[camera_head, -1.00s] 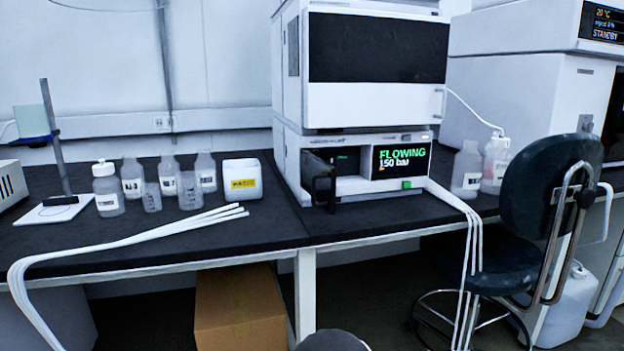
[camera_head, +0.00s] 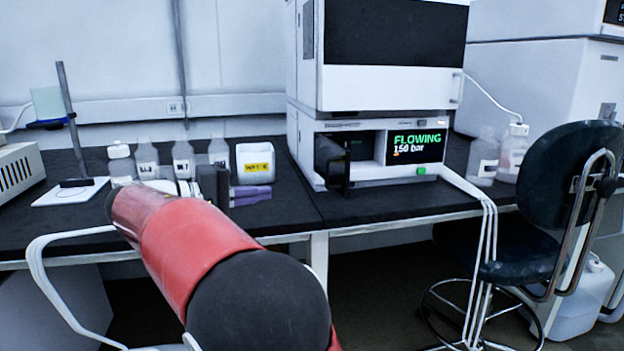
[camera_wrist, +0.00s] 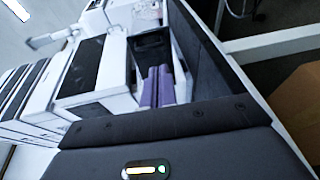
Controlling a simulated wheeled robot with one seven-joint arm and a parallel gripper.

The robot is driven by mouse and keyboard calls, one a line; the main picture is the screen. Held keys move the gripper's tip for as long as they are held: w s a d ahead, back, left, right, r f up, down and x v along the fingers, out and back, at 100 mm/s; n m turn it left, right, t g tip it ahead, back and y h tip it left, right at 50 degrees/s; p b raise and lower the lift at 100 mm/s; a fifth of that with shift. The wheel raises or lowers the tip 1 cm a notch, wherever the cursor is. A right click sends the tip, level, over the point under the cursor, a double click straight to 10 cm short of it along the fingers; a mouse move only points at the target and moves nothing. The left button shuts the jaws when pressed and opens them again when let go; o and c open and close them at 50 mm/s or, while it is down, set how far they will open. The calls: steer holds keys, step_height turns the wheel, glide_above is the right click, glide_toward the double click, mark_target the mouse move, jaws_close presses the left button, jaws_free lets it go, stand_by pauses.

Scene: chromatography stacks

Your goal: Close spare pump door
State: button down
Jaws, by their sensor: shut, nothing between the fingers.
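The pump (camera_head: 385,178) is the lower white unit of the stack, with a lit "FLOWING 150 bar" screen. Its dark door (camera_head: 333,165) stands open, swung out toward the front at the unit's left side. My gripper (camera_head: 268,192), with purple fingers, is shut and empty. In the head view it shows left of the door, with a visible gap between them. In the wrist view the purple fingers (camera_wrist: 160,86) are together, and a dark panel (camera_wrist: 151,45), probably the door, shows beyond their tips. I cannot tell the depth gap there.
A white tub with a yellow label (camera_head: 255,162) and several bottles (camera_head: 184,158) stand behind my gripper on the dark bench (camera_head: 300,210). White tubes (camera_head: 465,186) run off the front edge right of the pump. A chair (camera_head: 565,180) stands at the right.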

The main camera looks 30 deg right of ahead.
steer(key=w+d+h, duration=0.1)
steer(key=d, duration=1.1)
steer(key=shift+w+d+r, duration=0.25)
steer(key=shift+r, duration=0.15)
steer(key=shift+s+d, duration=0.1)
